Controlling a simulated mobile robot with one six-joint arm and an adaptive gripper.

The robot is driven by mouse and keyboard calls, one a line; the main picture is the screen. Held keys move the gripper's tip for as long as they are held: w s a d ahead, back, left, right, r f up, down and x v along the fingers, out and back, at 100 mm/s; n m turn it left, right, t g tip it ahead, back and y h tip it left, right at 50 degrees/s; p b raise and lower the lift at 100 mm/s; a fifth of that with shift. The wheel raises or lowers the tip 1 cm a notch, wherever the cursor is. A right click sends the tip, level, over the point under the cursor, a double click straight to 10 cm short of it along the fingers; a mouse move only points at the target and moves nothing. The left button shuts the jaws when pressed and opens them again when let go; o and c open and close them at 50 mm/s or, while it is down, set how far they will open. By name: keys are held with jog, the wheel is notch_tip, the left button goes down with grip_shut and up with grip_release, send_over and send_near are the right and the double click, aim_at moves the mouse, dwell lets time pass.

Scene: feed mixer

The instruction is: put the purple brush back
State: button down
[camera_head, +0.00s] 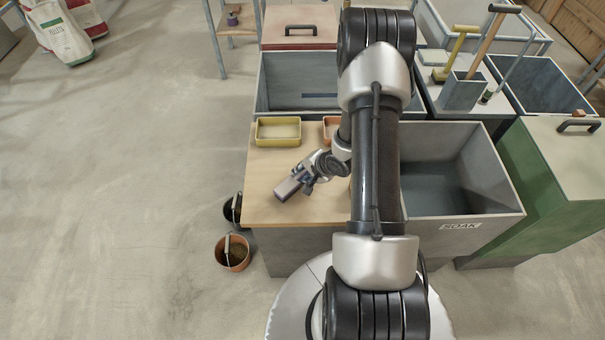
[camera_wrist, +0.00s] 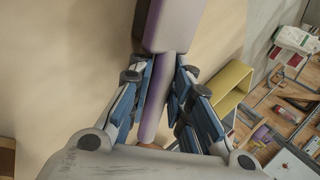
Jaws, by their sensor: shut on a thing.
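My gripper (camera_head: 307,180) is over the wooden tabletop, left of my arm. It is shut on the purple brush (camera_head: 290,189), whose greyish block points down and left. In the wrist view the brush's narrow purple handle (camera_wrist: 157,95) lies between the blue-grey fingers (camera_wrist: 160,100), and its wider block reaches past the top edge. I cannot tell whether the brush touches the tabletop. A small purple thing (camera_head: 233,18) stands on a rack shelf at the back left; it is too small to make out.
A yellow tray (camera_head: 278,132) and a partly hidden orange tray (camera_head: 330,128) sit on the tabletop (camera_head: 262,175). A grey SOAK basin (camera_head: 478,226) is to the right. Tools stand in a grey holder (camera_head: 462,92) behind. A pot (camera_head: 233,253) stands on the floor; open floor lies left.

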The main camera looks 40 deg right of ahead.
jog(key=shift+f, duration=0.1)
jog(key=c, duration=1.8)
grip_release()
jog(key=shift+o, duration=0.2)
